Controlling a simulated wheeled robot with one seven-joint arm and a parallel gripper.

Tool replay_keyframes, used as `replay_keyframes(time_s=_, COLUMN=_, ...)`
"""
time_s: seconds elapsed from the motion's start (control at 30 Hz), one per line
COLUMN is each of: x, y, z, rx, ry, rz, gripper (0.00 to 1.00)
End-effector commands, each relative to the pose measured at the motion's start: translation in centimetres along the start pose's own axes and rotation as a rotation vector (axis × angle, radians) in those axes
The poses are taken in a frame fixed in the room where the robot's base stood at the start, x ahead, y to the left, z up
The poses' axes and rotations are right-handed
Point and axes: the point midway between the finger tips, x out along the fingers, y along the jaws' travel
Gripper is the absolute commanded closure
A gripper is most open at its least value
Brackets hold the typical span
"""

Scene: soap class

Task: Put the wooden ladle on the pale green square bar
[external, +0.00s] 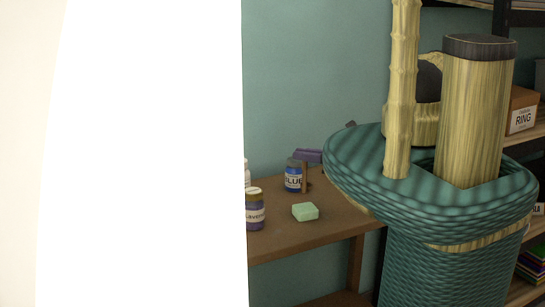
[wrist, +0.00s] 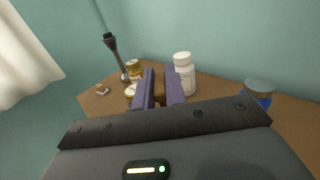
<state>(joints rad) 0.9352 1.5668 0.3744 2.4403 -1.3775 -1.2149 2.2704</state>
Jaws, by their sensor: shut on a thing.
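The pale green square bar (external: 305,211) lies on the brown table in the external view, bare on top. My gripper's purple fingers (external: 308,156) show behind and above it, next to the blue jar. A brown upright piece (external: 304,178) below the fingers looks like part of the wooden ladle. In the wrist view my gripper (wrist: 160,76) is shut on the brown wooden ladle (wrist: 158,92), seen between the two purple fingers. Most of the ladle is hidden by my gripper. The green bar does not show in the wrist view.
A blue jar (external: 293,176) and a lavender jar (external: 255,212) stand near the bar. The wrist view shows a white bottle (wrist: 183,74), an amber jar (wrist: 134,70) and a tall dark-handled item (wrist: 116,56). A large white shape hides the external view's left side.

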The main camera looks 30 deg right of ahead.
Motion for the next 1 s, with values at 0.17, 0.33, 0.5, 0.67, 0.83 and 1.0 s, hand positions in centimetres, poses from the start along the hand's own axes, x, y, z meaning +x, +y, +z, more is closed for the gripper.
replay_keyframes(time_s=0.17, x=0.0, y=0.0, z=-0.7, rx=0.000, ry=-0.002, rz=-0.001, gripper=1.00)
replay_keyframes(time_s=0.33, x=0.0, y=-0.1, z=-0.7, rx=-0.001, ry=-0.002, rz=-0.001, gripper=1.00)
replay_keyframes(time_s=0.5, x=0.0, y=0.0, z=-1.7, rx=0.000, ry=0.000, rz=-0.002, gripper=1.00)
replay_keyframes(time_s=0.67, x=0.0, y=0.0, z=-3.9, rx=0.001, ry=-0.001, rz=-0.002, gripper=1.00)
replay_keyframes(time_s=0.83, x=0.0, y=0.0, z=-4.9, rx=-0.001, ry=-0.002, rz=-0.001, gripper=1.00)
replay_keyframes(time_s=1.0, x=0.0, y=0.0, z=-4.9, rx=-0.001, ry=-0.002, rz=-0.001, gripper=1.00)
